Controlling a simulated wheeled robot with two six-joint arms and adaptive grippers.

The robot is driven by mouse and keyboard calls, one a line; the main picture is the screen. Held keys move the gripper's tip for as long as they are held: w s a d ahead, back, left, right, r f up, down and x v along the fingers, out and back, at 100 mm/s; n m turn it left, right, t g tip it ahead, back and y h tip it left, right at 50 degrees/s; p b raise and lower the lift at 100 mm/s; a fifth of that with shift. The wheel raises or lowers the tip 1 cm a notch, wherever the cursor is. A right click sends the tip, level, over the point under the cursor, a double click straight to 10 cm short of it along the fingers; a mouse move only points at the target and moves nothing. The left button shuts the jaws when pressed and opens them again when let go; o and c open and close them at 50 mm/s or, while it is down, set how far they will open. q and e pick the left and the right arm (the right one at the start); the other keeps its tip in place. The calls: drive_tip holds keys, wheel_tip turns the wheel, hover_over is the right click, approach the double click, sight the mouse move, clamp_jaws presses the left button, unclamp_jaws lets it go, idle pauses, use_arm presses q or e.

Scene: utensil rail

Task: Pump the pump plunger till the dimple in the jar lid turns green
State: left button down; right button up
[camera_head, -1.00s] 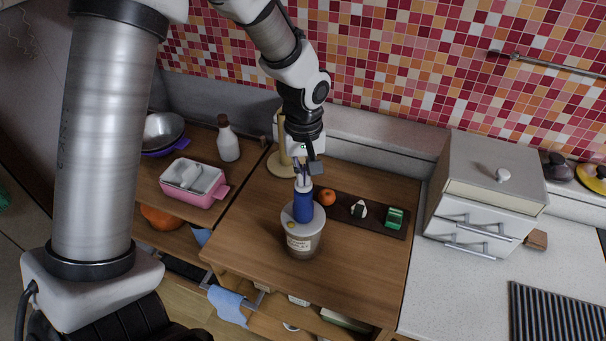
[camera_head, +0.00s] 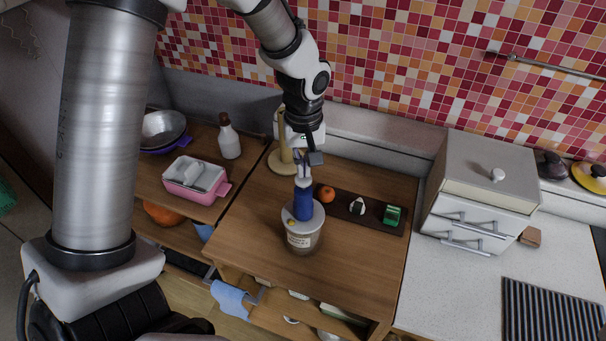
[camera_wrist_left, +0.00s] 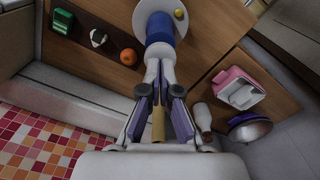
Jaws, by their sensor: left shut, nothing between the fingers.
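The jar (camera_head: 303,241) stands upright on the wooden counter. Its pale lid carries a blue pump (camera_head: 303,204) with a white plunger top (camera_head: 303,181). The dimple (camera_head: 291,222) in the lid looks yellow, not green; it also shows in the left wrist view (camera_wrist_left: 179,14). My left gripper (camera_head: 303,165) is shut and empty, pointing down right over the plunger top. In the left wrist view its purple-sided fingers (camera_wrist_left: 160,76) meet at the white plunger top (camera_wrist_left: 160,51); I cannot tell whether they touch it. My right gripper is not in view.
A dark board (camera_head: 341,206) with an orange fruit (camera_head: 327,194), a rice ball (camera_head: 357,206) and a green item (camera_head: 392,215) lies right of the jar. A wooden stand (camera_head: 284,152) rises behind. A pink container (camera_head: 184,192) and bottle (camera_head: 229,141) stand left. Counter in front-right is clear.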

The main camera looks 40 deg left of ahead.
use_arm(q)
drive_tip(key=shift+f+b, duration=1)
drive_tip(key=shift+f, duration=0.6)
drive_tip(key=shift+r, duration=0.1)
drive_tip(key=shift+r+p, duration=1.55)
drive_tip(key=shift+p, duration=0.05)
wheel_tip(320, 180, up, 3)
drive_tip(key=shift+f+p, duration=0.15)
drive_tip(key=shift+p, duration=1.1)
drive_tip(key=shift+r, duration=1.65)
